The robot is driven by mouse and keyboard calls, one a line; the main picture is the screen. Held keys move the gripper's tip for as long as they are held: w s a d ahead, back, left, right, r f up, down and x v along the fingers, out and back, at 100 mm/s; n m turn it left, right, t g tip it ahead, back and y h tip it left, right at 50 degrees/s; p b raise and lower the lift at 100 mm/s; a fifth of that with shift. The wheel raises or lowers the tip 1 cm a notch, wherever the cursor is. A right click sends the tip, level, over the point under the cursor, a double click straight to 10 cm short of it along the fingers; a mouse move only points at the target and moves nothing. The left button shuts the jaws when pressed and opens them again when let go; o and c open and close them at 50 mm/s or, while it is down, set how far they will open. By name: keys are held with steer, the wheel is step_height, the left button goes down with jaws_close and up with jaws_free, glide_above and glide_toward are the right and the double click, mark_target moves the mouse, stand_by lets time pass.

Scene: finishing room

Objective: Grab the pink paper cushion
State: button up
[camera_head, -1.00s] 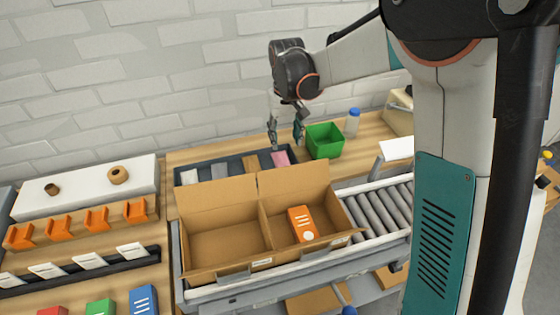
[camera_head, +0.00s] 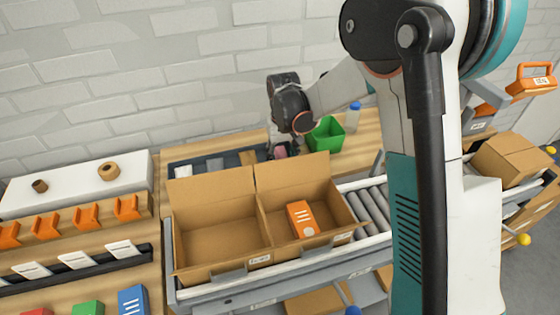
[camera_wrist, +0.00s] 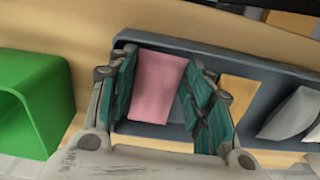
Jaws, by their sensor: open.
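The pink paper cushion (camera_wrist: 158,86) lies in the end compartment of a dark grey divided tray (camera_wrist: 262,48). My gripper (camera_wrist: 160,100) is open, with its two teal-lined fingers on either side of the cushion in the wrist view. I cannot tell whether the fingers touch it. In the head view my gripper (camera_head: 284,150) is low over the right end of the tray (camera_head: 178,164). It hides most of the cushion there; only a small bit of pink shows.
A green bin (camera_head: 326,134) stands just right of the gripper, with a bottle (camera_head: 352,118) beside it. An open divided cardboard box (camera_head: 215,222) sits in front on the roller conveyor (camera_head: 372,208), holding an orange packet (camera_head: 301,219). Other tray compartments hold grey, white and brown items.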

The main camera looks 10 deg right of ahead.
steer(key=c, duration=0.4)
steer(key=shift+r, duration=0.1)
